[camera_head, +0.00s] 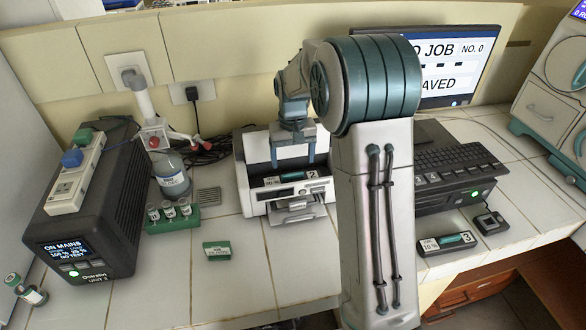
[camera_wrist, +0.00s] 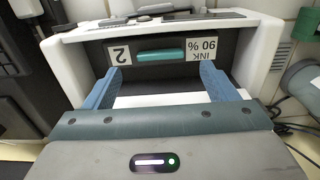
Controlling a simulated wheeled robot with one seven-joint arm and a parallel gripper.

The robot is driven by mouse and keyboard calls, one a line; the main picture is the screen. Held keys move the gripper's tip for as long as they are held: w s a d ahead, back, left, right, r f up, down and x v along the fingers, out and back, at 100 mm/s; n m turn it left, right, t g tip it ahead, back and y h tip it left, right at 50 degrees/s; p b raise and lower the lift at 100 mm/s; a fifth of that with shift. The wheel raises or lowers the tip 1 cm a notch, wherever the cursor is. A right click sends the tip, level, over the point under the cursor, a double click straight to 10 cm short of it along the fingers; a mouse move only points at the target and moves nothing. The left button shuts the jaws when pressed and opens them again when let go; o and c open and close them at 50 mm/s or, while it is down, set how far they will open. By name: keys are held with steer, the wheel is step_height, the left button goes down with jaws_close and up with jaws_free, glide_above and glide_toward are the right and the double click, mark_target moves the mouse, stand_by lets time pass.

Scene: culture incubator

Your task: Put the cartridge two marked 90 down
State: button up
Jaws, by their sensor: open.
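The cartridge two marked 90 (camera_wrist: 160,56) is a dark block with a teal bar and white labels reading "2" and "INK 90 %". It lies level in the open front bay of the white printer (camera_wrist: 262,50). In the head view the cartridge (camera_head: 290,181) shows at the printer (camera_head: 258,207), below my gripper (camera_head: 293,165). My gripper (camera_wrist: 162,85) is open, with its two blue fingers apart, pointing toward the cartridge's labelled face. I cannot tell whether the fingertips touch it.
Another cartridge (camera_head: 446,243), marked 3 and 10 %, lies on the tiled bench at right, beside a small black device (camera_head: 491,221). A green labelled box (camera_head: 216,250), a vial rack (camera_head: 172,218) and a black power unit (camera_head: 92,215) stand left. Bare tiles lie before the printer.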

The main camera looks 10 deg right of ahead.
mark_target(293, 174)
step_height(293, 174, up, 6)
steer(key=s+r+t, duration=0.1)
steer(key=s+r, duration=0.2)
steer(key=s, duration=0.4)
steer(key=s+r+t, duration=0.1)
steer(key=s+r, duration=0.2)
steer(key=s, duration=0.3)
steer(key=s+f+t, duration=0.1)
steer(key=s+f, duration=0.3)
steer(key=s, duration=1.1)
